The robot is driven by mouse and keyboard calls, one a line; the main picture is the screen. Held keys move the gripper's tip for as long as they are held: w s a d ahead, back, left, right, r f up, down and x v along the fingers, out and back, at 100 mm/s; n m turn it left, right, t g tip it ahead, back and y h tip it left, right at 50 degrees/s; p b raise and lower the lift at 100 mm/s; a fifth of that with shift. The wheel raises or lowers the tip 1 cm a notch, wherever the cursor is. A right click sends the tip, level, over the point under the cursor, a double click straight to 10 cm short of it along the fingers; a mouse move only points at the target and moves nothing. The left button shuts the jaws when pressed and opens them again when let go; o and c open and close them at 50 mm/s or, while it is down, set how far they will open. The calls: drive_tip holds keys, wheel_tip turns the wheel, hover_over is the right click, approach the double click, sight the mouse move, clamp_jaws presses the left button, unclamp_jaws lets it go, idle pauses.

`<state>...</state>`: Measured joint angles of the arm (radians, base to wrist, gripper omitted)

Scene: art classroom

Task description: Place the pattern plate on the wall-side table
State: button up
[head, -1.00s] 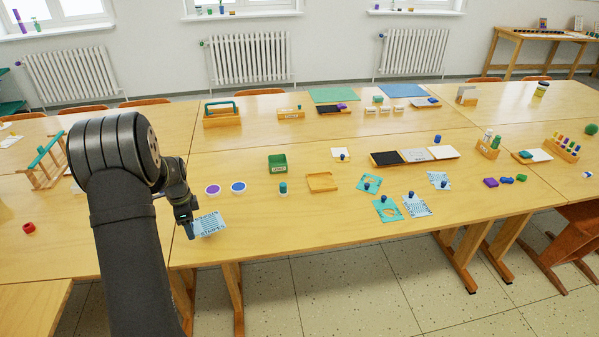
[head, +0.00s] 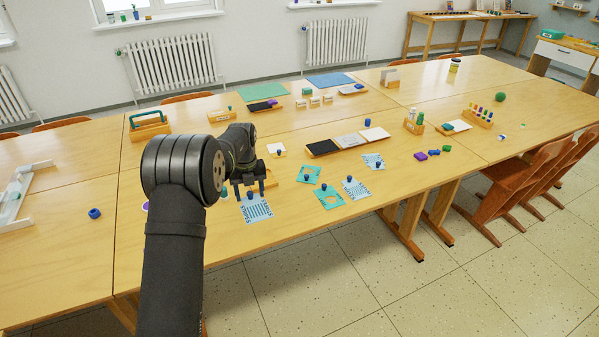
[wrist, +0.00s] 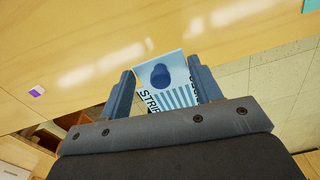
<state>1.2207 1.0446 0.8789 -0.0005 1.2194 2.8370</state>
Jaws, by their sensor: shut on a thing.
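The pattern plate (head: 259,211) is a pale card with blue stripes, the word STRIPES and a blue knob. My gripper (head: 250,184) is shut on it, near the front edge of the long table. In the wrist view the plate (wrist: 176,98) and its knob (wrist: 160,75) show between the two fingers (wrist: 158,88). Table top and floor tiles show behind it. The exact contact between fingers and plate is hard to see. A narrow wooden table (head: 452,17) stands against the wall at the back right, with small items on it.
The long table (head: 300,227) holds teal plates (head: 331,194), another striped plate (head: 357,190), a black-and-white tray set (head: 322,148) and a peg rack (head: 478,117). Brown chairs (head: 525,180) stand along its right front. The tiled floor (head: 400,290) in front is open.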

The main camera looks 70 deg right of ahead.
drive_tip(key=shift+s+d, duration=0.1)
drive_tip(key=shift+s, duration=0.1)
hover_over(227, 213)
wheel_tip(227, 213, down, 7)
drive_tip(key=shift+d, duration=0.1)
drive_tip(key=shift+w+f, duration=0.1)
drive_tip(key=shift+f, duration=1.9)
drive_tip(key=shift+f, duration=0.2)
drive_tip(key=o, duration=1)
drive_tip(key=shift+c, duration=0.2)
drive_tip(key=shift+r, duration=0.1)
wheel_tip(227, 213, up, 12)
